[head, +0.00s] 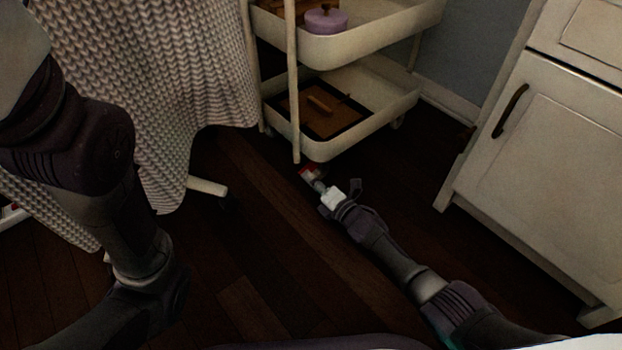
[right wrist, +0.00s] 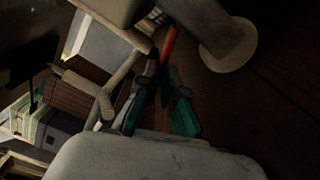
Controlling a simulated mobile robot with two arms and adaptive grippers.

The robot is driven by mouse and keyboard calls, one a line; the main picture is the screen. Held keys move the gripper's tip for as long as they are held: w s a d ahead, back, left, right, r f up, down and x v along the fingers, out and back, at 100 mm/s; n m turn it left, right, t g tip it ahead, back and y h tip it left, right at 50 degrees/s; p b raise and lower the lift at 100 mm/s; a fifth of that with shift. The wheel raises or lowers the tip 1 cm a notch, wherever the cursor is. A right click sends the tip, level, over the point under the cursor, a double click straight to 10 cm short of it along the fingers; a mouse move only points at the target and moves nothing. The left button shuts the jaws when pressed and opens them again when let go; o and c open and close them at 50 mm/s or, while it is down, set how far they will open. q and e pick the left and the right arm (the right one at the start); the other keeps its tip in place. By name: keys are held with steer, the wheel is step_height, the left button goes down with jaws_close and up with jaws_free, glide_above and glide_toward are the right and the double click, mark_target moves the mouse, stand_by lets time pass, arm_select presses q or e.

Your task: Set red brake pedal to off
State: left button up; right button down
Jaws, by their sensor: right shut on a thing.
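The red brake pedal (head: 307,172) is a small red piece low by the floor, under the near corner of the white cart. My right gripper (head: 321,187) is at it, with the arm reaching in from the lower right. In the right wrist view a red bar (right wrist: 170,42) runs to the fingertips of my right gripper (right wrist: 163,75), which are shut on it. The dark picture hides the exact contact and the pedal's setting. My left arm shows at the left of the head view, but its gripper does not show.
The white cart (head: 339,145) stands just beyond, with a purple lidded pot (head: 326,20) on its upper tray. A knitted blanket (head: 170,75) hangs at the left. A white cabinet (head: 545,150) stands at the right. Dark wooden floor (head: 250,260) lies open in front.

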steer(key=r+m+p, duration=0.1)
steer(key=m, duration=0.2)
steer(key=shift+s+a+r+m+p, duration=0.1)
steer(key=shift+r+m+p, duration=0.6)
steer(key=shift+m, duration=0.4)
steer(key=shift+r+m+p, duration=0.25)
steer(key=shift+m, duration=0.45)
steer(key=c, duration=1.3)
jaws_free()
steer(key=shift+r, duration=0.1)
